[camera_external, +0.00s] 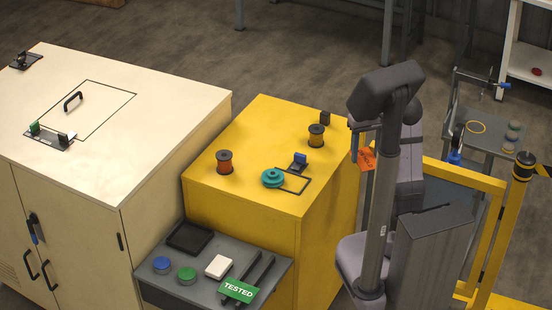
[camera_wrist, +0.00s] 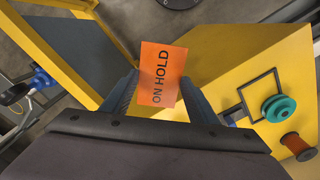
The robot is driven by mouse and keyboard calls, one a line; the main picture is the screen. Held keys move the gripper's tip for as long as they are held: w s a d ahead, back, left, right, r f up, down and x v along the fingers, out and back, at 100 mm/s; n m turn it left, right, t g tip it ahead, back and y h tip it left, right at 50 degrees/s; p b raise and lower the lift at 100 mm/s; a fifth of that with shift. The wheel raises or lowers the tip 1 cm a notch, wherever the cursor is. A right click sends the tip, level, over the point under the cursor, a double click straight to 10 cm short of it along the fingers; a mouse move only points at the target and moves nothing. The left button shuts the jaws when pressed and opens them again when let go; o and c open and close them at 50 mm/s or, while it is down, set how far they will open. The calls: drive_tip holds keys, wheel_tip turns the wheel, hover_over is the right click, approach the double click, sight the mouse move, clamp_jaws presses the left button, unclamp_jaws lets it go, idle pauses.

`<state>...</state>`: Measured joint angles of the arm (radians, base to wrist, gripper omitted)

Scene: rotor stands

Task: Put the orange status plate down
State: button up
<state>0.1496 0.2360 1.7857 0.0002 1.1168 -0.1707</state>
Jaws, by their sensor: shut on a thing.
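The orange status plate (camera_wrist: 161,72) reads "ON HOLD" and stands between the two fingers of my gripper (camera_wrist: 160,92) in the wrist view. My gripper is shut on it. In the external view the orange plate (camera_external: 367,160) shows small, partly hidden by my arm, in the air just right of the yellow cabinet's top. My gripper (camera_external: 362,143) is above it and mostly hidden by the arm. A green plate (camera_external: 238,290) reading "TESTED" leans at the front of the grey shelf (camera_external: 150,287), by two dark rails (camera_external: 262,270).
The yellow cabinet (camera_external: 255,120) carries copper spools (camera_external: 225,163), a teal pulley (camera_external: 272,179), a blue block (camera_external: 299,162) and a thin dark frame (camera_external: 298,189). The shelf holds a black tray (camera_external: 190,237), blue and green knobs and a white block (camera_external: 219,267). A yellow rail (camera_external: 465,175) stands right.

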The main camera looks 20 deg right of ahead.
drive_tip(key=a+n, duration=0.1)
drive_tip(key=a, duration=0.6)
drive_tip(key=a+n, duration=0.2)
drive_tip(key=a, duration=0.5)
drive_tip(key=s+a+n, duration=0.1)
drive_tip(key=a, duration=0.6)
drive_tip(key=shift+s+a+f, duration=0.1)
drive_tip(key=shift+a, duration=0.1)
drive_tip(key=n, duration=0.3)
hover_over(276, 207)
drive_tip(key=s+a+n, duration=0.2)
drive_tip(key=s+a, duration=0.6)
wheel_tip(276, 207, down, 10)
drive_tip(key=shift+a+r, duration=0.2)
drive_tip(key=shift+a, duration=0.1)
drive_tip(key=shift+f+p, duration=0.55)
drive_tip(key=shift+f, duration=4.25)
drive_tip(key=shift+f, duration=0.25)
